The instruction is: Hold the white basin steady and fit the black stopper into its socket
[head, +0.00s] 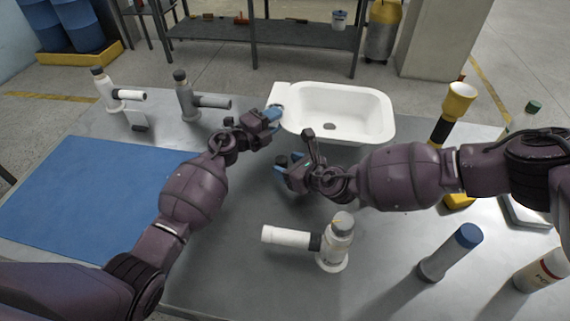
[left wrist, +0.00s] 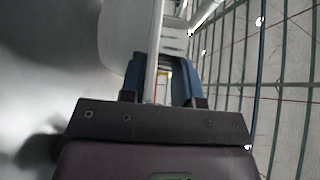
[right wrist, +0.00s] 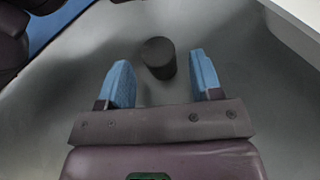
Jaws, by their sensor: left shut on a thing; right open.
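The white basin (head: 375,110) stands at the back middle of the table, with a dark round socket (head: 329,126) in its floor. My left gripper (head: 273,114) is shut on the basin's left edge; in the left wrist view the pale edge (left wrist: 153,50) runs between its blue fingers. The black stopper (right wrist: 158,60), a short dark cylinder, stands on the grey table in the right wrist view. My right gripper (head: 284,166) is open in front of the basin, its fingertips on either side of the stopper with gaps. In the head view I cannot make out the stopper.
A blue mat (head: 90,195) covers the table's left. Two pipe fittings (head: 187,100) stand behind it, and another fitting (head: 335,240) stands in front of my right arm. A blue-capped cylinder (head: 450,252), a white bottle (head: 540,270) and a yellow-topped object (head: 458,100) stand at right.

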